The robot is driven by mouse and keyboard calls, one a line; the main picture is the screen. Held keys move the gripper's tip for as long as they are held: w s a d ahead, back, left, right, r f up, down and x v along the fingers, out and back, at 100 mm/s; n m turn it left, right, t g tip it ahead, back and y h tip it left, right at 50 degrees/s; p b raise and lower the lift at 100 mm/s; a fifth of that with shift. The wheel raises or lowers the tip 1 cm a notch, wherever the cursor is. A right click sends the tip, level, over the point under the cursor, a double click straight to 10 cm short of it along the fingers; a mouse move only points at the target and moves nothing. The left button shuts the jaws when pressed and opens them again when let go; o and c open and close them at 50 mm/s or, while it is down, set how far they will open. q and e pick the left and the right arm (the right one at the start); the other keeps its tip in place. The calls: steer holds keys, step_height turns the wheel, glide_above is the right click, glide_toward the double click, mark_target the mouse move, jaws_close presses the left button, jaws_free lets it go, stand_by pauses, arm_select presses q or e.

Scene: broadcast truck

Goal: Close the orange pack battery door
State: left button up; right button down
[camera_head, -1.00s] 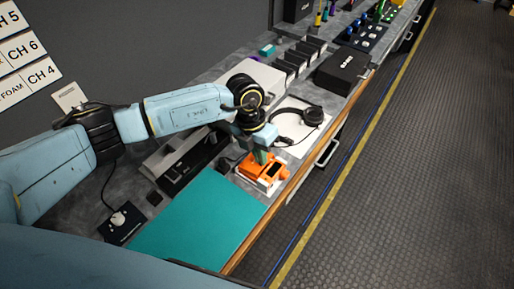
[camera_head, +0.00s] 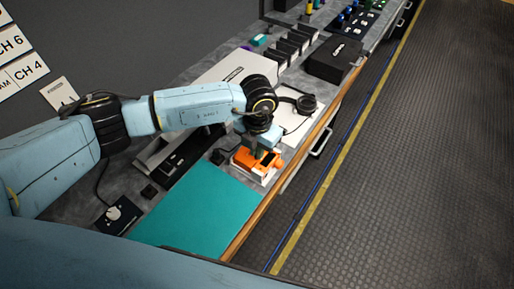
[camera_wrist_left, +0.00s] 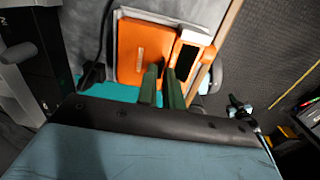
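I cannot tell for certain which piece is the battery door. My left gripper (camera_head: 257,152) is over the pack. Its two green fingers (camera_wrist_left: 163,72) are a little apart at the panel's right lower side, with nothing visible held between them. Contact is unclear. My right gripper is not in view.
The teal mat (camera_head: 197,208) lies flat and bare in front. Headphones (camera_head: 299,103) lie behind the pack. A black box (camera_head: 333,60) and several upright slabs stand farther back. A small knob box (camera_head: 118,214) is at left. The floor aisle at right is clear.

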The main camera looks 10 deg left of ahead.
arm_select(q)
steer(key=o, duration=0.4)
steer(key=shift+c, duration=0.2)
step_height(320, 180, up, 13)
steer(key=shift+r+b, duration=0.2)
steer(key=shift+b, duration=0.2)
steer(key=shift+s+d, duration=0.1)
